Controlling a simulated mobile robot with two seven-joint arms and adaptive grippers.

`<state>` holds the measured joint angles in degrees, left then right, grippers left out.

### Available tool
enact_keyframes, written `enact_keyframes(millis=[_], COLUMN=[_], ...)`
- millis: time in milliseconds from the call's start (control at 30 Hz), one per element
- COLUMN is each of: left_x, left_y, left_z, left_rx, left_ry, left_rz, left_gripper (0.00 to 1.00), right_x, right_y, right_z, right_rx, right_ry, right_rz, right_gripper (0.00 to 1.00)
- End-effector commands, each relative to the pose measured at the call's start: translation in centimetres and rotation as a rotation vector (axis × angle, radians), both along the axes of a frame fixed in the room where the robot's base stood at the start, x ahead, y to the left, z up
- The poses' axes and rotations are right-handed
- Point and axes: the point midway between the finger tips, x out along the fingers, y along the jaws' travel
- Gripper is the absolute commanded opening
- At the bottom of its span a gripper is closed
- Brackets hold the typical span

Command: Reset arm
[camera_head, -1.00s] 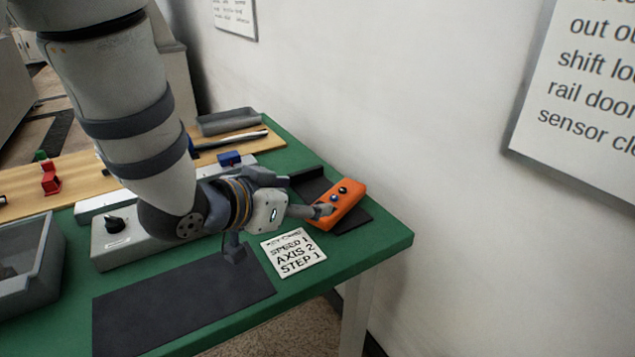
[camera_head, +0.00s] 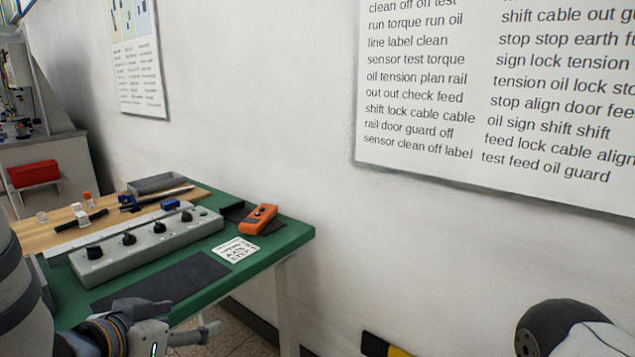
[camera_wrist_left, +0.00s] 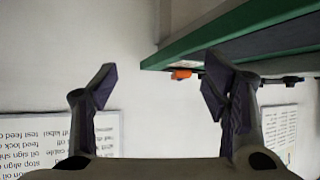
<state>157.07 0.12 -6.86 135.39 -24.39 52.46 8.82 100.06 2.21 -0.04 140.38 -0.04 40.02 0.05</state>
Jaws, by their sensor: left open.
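My left gripper (camera_head: 180,318) is at the bottom left of the head view, beside the near edge of the green table (camera_head: 288,238). In the left wrist view its two fingers (camera_wrist_left: 160,85) are spread with nothing between them. The orange pendant (camera_head: 258,219) lies on a dark pad at the table's right end, well apart from the gripper. It also shows small in the left wrist view (camera_wrist_left: 182,74). Part of my right arm (camera_head: 570,328) shows at the bottom right; its gripper is out of view.
A grey box with several black knobs (camera_head: 150,242), a white printed card (camera_head: 235,250) and a dark mat (camera_head: 162,284) lie on the table. A wooden board (camera_head: 45,236) with small parts is at the left. A white wall with a large sign (camera_head: 480,100) stands behind.

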Motion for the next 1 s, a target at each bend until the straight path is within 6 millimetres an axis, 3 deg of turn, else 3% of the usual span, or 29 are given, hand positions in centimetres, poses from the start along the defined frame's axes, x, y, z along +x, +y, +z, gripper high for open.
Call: enact_keyframes(millis=[33,167,267,300,400,500,600,733,1000], left_x=[-1.9,-7.9,-14.6,-17.9,-26.2,-33.2,-37.7,-39.7,-39.7], left_y=[0.2,0.8,1.2,1.4,1.7,2.0,2.0,2.1,2.1], left_z=[-3.3,-11.3,-17.0,-19.0,-22.7,-24.3,-24.8,-24.9,-24.9], left_rx=[0.002,0.017,0.039,0.050,0.080,0.110,0.128,0.139,0.139], left_ry=[0.092,0.331,0.544,0.635,0.856,1.032,1.141,1.192,1.192], left_rz=[0.020,0.079,0.125,0.144,0.188,0.218,0.236,0.243,0.243], left_gripper=[0.68,0.68,0.68,0.68,0.68,0.68,0.68,0.68,0.68], right_x=[0.4,1.0,1.3,1.4,1.7,2.0,2.1,2.2,2.2], right_y=[0.0,0.0,0.0,0.0,0.0,0.0,0.0,0.0,0.0], right_z=[0.3,0.6,1.0,1.2,1.6,1.8,1.9,1.9,1.9], right_rx=[0.000,0.000,0.000,0.000,0.001,0.000,0.000,0.000,0.000], right_ry=[-0.012,-0.031,-0.043,-0.048,-0.059,-0.069,-0.074,-0.075,-0.075], right_rz=[0.000,0.000,0.000,0.000,-0.001,-0.001,-0.001,-0.002,-0.002], right_gripper=[0.71,0.71,0.71,0.71,0.71,0.71,0.71,0.71,0.71])
